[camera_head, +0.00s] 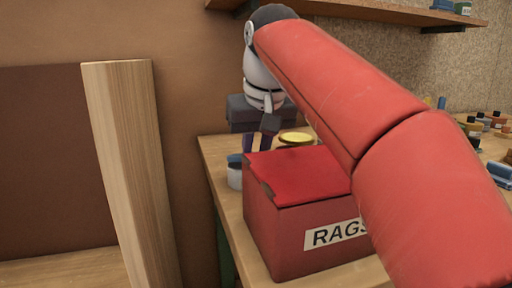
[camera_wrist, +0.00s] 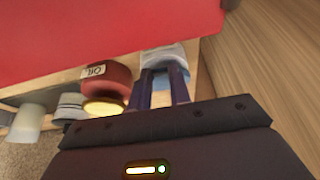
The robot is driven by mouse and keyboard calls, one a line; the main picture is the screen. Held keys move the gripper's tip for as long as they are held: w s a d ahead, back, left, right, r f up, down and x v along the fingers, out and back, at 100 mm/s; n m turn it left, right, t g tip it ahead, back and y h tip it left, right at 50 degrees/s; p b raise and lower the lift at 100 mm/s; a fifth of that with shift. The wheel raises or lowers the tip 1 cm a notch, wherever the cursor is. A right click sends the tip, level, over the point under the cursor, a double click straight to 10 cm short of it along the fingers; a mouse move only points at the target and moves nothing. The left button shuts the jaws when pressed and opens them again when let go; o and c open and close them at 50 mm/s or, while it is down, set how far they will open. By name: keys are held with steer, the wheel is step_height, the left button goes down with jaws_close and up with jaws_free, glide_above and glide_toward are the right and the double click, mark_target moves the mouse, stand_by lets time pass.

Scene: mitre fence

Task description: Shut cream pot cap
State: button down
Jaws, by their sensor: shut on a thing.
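The cream pot (camera_head: 236,179) is a small white pot with a blue cap (camera_head: 234,158) at its top, on the bench's left edge beside the red box. My gripper (camera_head: 254,142) reaches down just behind and right of it. In the wrist view, my gripper's two dark fingers (camera_wrist: 163,72) meet the pale pot (camera_wrist: 170,54), with the blue cap between their tips. The fingers are shut on the cap. Its exact seating on the pot is hidden by the fingers.
A red box marked RAGS (camera_head: 290,230) stands close in front of the pot. A red OIL tin (camera_wrist: 118,78) and a yellow lid (camera_head: 296,137) are near my gripper. A wooden board (camera_head: 125,170) stands left of the bench.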

steer(key=f+b, duration=0.1)
steer(key=f+t+b, duration=0.1)
steer(key=shift+s+b, duration=0.35)
steer(key=shift+b, duration=0.05)
steer(key=shift+d+f, duration=0.1)
steer(key=shift+f, duration=0.05)
steer(key=c, duration=1.3)
jaws_free()
steer(key=shift+s, duration=0.1)
steer(key=p+v, duration=0.2)
steer(key=v, duration=0.6)
steer(key=shift+d, duration=0.1)
